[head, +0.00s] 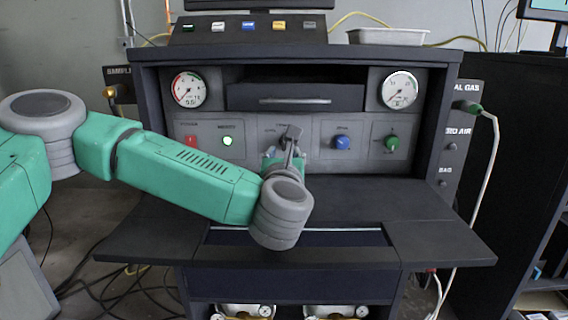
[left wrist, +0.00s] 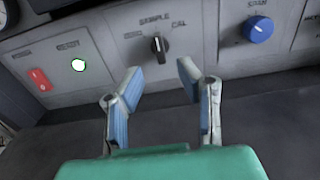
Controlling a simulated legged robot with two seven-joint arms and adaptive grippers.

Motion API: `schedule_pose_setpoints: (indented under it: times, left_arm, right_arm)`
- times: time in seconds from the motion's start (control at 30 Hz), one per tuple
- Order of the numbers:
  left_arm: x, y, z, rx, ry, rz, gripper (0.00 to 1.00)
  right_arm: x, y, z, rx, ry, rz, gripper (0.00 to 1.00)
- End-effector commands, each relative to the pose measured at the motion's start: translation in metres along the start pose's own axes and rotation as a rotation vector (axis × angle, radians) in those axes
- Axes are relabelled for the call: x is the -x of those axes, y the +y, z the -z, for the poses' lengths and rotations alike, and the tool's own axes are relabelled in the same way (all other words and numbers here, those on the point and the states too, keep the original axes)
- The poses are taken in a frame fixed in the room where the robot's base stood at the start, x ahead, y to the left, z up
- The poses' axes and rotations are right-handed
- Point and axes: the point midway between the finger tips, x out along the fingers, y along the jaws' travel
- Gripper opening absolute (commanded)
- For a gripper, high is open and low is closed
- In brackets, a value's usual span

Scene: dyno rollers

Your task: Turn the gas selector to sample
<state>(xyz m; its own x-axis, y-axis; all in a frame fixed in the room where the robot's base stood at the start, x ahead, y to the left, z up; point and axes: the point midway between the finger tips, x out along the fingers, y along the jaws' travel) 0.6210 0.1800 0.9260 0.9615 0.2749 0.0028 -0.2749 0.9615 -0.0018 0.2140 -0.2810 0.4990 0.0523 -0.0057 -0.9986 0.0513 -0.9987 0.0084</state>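The gas selector is a black knob (left wrist: 159,46) on the grey panel, with SAMPLE printed above it and CAL to its upper right in the left wrist view. A small pale mark on it points roughly up in that view; I cannot tell exactly which label it meets. My left gripper (left wrist: 160,71) is open and empty, its blue-padded fingers apart and short of the knob, which shows between and beyond the tips. My right gripper is not in view.
Left of the selector are a green-lit button (head: 227,140) and a red switch (head: 191,141). Right of it are a blue knob (head: 342,143) and a green knob (head: 391,142). A drawer (head: 295,97) sits above. A dark shelf (head: 370,200) extends below the panel.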

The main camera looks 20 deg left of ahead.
Motion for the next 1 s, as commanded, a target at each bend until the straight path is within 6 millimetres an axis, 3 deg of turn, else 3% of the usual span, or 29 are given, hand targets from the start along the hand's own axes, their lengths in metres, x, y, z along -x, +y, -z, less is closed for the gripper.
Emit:
schedule_pose_setpoints:
  times: [0.13,0.33,0.73,1.0]
  left_arm:
    - [0.03,-0.001,0.0,0.0,0.001,0.003,0.31]
    - [0.051,-0.002,0.0,0.001,0.0,0.002,0.31]
    - [0.054,-0.001,-0.002,0.001,-0.001,0.0,0.31]
    - [0.054,-0.001,-0.047,0.001,-0.002,0.0,0.31]
  right_arm:
    - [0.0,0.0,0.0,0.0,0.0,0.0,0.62]
    - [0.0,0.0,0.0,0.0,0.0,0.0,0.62]
    - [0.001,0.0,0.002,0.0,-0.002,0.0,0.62]
    - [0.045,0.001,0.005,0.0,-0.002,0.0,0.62]
